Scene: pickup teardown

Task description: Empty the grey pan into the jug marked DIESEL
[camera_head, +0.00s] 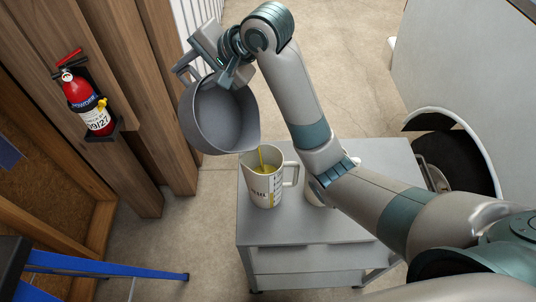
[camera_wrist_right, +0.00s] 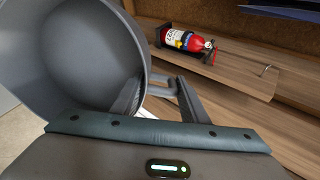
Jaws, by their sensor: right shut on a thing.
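The grey pan (camera_head: 215,118) hangs in the air over the left edge of the cart, tilted with its spout toward the jug. My right gripper (camera_head: 228,72) is shut on it at the handle side; the wrist view shows the pan (camera_wrist_right: 75,50) beside the fingers (camera_wrist_right: 162,96). A thin yellow stream falls from the spout into the white jug (camera_head: 260,192). The jug stands upright on the cart, handle to the right, with yellow liquid visible inside. Its dark lettering is only partly legible. The pan's inside shows no clear liquid. My left gripper is out of view.
A pale object (camera_head: 316,192) beside the jug is mostly hidden by my right arm. A red fire extinguisher (camera_head: 86,100) hangs on the wooden wall at left. Blue legs (camera_head: 100,265) stand at lower left.

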